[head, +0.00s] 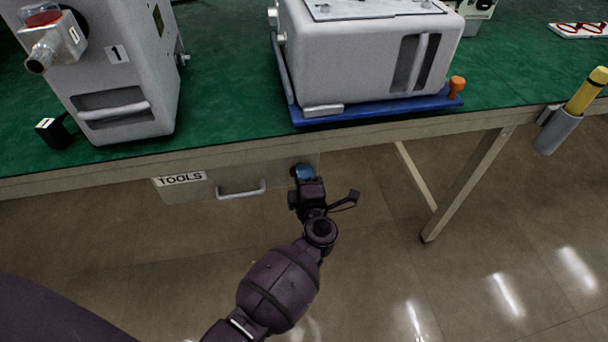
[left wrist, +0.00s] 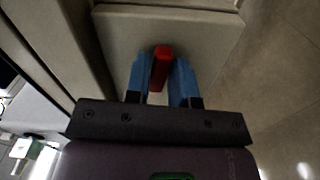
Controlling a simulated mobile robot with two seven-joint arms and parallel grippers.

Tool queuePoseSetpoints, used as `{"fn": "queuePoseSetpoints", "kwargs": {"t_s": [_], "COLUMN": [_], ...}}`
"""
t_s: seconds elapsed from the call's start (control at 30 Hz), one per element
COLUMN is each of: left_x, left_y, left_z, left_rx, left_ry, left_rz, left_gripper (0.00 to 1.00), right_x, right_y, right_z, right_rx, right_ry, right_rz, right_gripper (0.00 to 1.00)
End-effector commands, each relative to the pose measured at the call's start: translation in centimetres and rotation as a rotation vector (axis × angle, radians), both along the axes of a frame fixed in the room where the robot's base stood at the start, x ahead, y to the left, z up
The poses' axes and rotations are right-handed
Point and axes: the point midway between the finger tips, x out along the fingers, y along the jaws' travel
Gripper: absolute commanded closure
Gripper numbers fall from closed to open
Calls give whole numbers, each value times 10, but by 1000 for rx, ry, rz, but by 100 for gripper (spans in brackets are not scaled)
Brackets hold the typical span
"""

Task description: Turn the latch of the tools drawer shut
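The tools drawer (head: 222,177) hangs under the bench's front edge, with a "TOOLS" label (head: 180,179) and a bar handle (head: 241,190). Its front looks flush under the bench. The red latch (left wrist: 161,66) is at the drawer's right end; in the head view my gripper hides nearly all of it. My left gripper (head: 302,172) is at that end. In the left wrist view its blue fingers (left wrist: 160,84) stand on both sides of the latch and appear to close on it. The latch looks slightly tilted between them. My right gripper is not in view.
A bench leg (head: 465,185) and a holder with a yellow-handled thing (head: 585,92) are at right. The floor in front is clear.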

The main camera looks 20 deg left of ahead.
Motion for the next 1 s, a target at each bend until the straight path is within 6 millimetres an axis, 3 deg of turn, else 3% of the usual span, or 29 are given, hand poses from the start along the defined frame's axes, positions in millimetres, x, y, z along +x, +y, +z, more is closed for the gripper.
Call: {"fn": "queuePoseSetpoints", "kwargs": {"t_s": [0.03,0.13,0.83,0.87,1.0], "left_x": [0,0,0,0,0], "left_y": [0,0,-1,-1,-1], "left_z": [0,0,1,1,1], "left_rx": [0,0,-113,-113,-112], "left_ry": [0,0,-75,-75,-75], "left_rz": [0,0,-1,-1,-1], "left_gripper": [85,100,100,78,57], "right_x": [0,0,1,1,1], "right_y": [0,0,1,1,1], "right_z": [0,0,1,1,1], "right_rx": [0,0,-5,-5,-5], "right_ry": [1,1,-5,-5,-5], "right_rz": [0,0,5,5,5], "right_gripper": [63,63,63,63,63]}}
